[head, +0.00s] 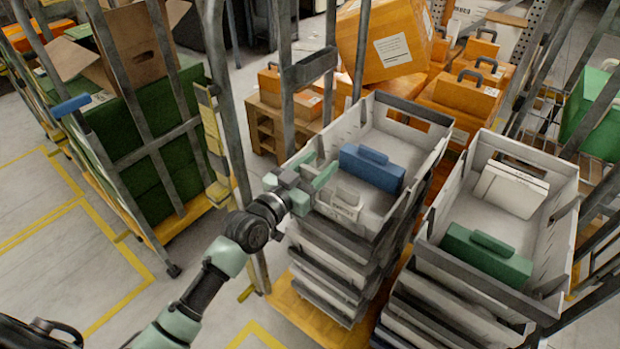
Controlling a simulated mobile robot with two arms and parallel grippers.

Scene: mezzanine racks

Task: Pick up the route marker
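My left gripper (316,188) reaches in from the lower left to the near-left rim of the left grey-white crate (427,107). Its pale green fingers are apart, with nothing visible between them. Beside the fingertips, in that crate, is a small white piece with a handle-like opening (345,203); I cannot tell whether they touch. A blue case (371,168) lies farther back in the same crate. No thing is clearly readable as the route marker. A yellow strip (213,135) is on a cage post left of the gripper. My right gripper is out of view.
The right crate (567,205) holds a green case (486,256) and a white case (511,189). Both crates top stacks. Metal cage posts (245,150) stand close to my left arm. Orange cases (466,95) and a big orange box (385,40) are behind. Floor (45,215) is clear at left.

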